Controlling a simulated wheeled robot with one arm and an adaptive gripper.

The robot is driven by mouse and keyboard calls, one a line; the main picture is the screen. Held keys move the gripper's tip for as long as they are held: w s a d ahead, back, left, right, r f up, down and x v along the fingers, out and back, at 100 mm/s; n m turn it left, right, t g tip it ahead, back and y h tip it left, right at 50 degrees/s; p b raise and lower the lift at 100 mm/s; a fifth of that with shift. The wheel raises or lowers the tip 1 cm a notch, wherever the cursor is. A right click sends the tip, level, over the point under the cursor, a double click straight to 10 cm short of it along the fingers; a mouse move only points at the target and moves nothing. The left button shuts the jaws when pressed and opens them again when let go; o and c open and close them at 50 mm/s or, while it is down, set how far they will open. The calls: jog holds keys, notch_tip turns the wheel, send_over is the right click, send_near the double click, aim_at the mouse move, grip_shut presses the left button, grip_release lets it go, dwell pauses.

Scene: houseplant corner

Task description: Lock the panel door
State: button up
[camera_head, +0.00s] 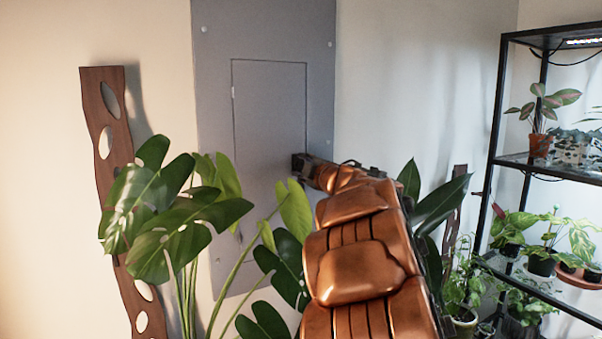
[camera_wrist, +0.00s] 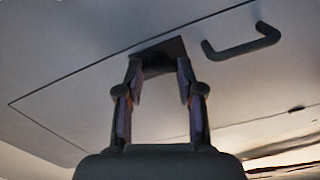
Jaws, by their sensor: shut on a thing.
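The grey panel (camera_head: 213,120) is on the wall with its door (camera_head: 268,110) set into it. The door looks flush with the panel, and its seam shows in the wrist view. My gripper (camera_head: 299,163) is at the door's right edge, roughly mid-height. In the wrist view, my fingertips (camera_wrist: 158,65) close together on a small dark piece at the door surface (camera_wrist: 90,95), likely the latch. Its turn position is hidden by my fingers.
A large leafy plant (camera_head: 180,220) stands in front of the panel's lower part, close to my arm. A wooden board with holes (camera_head: 108,110) leans at left. A black shelf (camera_head: 497,130) with several potted plants stands at right.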

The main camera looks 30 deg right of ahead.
jog(key=shift+n+b, duration=0.9)
jog(key=shift+n, duration=1)
jog(key=o, duration=1.2)
jog(key=shift+c, duration=0.2)
jog(key=shift+s, duration=0.1)
jog(key=shift+s, duration=0.5)
jog(key=s+a, duration=0.1)
jog(key=s, duration=0.9)
jog(key=shift+s, duration=0.4)
